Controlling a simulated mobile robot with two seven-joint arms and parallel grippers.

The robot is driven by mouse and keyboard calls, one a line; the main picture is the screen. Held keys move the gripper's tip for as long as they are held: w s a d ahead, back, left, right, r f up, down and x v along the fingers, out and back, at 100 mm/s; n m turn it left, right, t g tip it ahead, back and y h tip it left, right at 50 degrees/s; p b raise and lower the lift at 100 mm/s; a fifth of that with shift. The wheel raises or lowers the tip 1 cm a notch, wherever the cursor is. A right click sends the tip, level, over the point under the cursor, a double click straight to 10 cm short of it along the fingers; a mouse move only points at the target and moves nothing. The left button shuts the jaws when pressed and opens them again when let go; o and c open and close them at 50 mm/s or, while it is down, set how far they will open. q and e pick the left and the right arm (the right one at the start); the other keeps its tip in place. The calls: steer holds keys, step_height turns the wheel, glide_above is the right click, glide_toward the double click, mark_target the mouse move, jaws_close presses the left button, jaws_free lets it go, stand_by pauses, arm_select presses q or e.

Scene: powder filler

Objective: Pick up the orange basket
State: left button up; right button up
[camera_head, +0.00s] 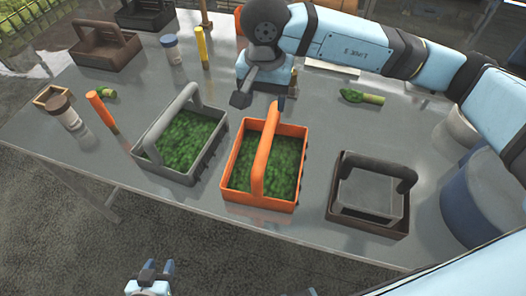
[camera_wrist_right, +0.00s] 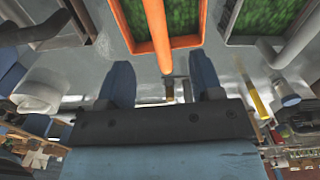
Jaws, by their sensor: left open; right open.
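The orange basket (camera_head: 263,160) stands upright on the grey table, with green leafy stuff inside and an arched orange handle across it. It also shows at the top of the right wrist view (camera_wrist_right: 157,35).
A grey basket (camera_head: 183,140) with green filling stands close on the left, and a dark basket (camera_head: 368,200) on the right. An orange cylinder (camera_head: 102,111), jars (camera_head: 170,48) and a green-filled scoop (camera_head: 361,97) lie around. Blue and white containers (camera_head: 484,196) crowd the right edge.

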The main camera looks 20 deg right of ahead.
mark_target(267, 132)
step_height(267, 132, down, 7)
steer(key=shift+r+p, duration=0.15)
steer(key=shift+p, duration=0.4)
steer(key=f, duration=0.1)
steer(key=f+p, duration=0.1)
steer(key=f, duration=0.1)
steer(key=f+p, duration=0.1)
steer(key=shift+d+f, duration=0.4)
steer(key=shift+f, duration=0.35)
steer(key=shift+r, duration=0.1)
jaws_close()
